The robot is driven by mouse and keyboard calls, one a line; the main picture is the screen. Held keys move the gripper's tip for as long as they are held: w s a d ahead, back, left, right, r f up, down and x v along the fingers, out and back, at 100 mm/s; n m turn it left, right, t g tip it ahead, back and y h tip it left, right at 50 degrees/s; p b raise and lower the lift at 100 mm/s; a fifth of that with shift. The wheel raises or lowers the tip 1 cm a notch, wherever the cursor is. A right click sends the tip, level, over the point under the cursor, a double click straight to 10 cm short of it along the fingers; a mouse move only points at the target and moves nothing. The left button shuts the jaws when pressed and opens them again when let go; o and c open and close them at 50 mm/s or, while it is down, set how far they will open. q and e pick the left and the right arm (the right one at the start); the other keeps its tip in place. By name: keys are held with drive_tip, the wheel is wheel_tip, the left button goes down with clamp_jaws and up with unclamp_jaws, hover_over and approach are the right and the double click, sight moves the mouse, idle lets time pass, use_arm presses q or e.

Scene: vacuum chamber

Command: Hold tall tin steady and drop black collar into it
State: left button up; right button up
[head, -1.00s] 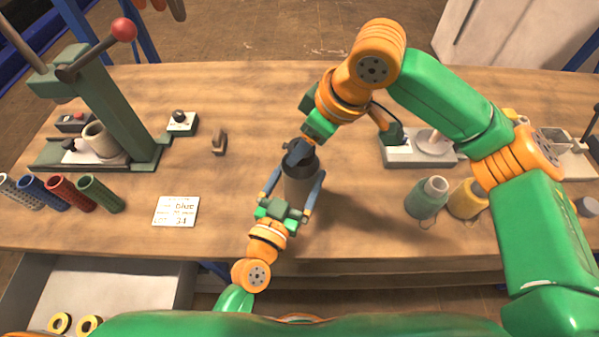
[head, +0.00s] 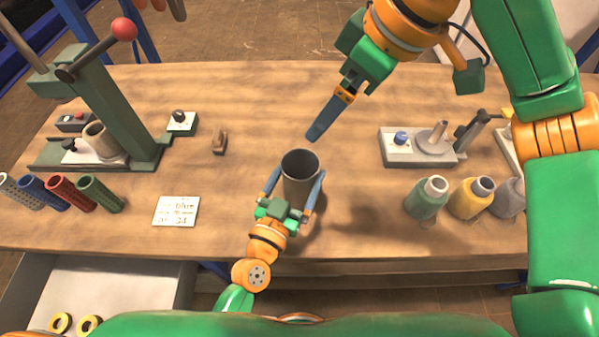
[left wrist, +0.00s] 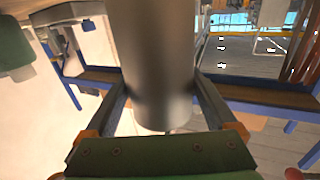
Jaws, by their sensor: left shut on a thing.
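The tall grey tin (head: 301,182) stands upright on the bench, its open mouth facing up and dark inside. My left gripper (head: 294,190) is shut on it, one finger on each side. In the left wrist view the tin (left wrist: 155,70) rises between the two fingers. My right gripper (head: 319,129) is in the air above and a little right of the tin's mouth, apart from it. Its fingers overlap in the picture, so their gap does not show. I see no black collar in it; the collar is out of sight, and the tin's bottom is too dark to make out.
A green press with a red knob (head: 123,29) stands at the left. Several perforated tubes (head: 100,193) and a written card (head: 176,211) lie nearer. A winder (head: 418,146) and thread cones (head: 427,199) stand at the right. An open drawer (head: 140,285) juts out front left.

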use_arm(q)
drive_tip(key=shift+f, duration=0.1)
drive_tip(key=o, duration=1.1)
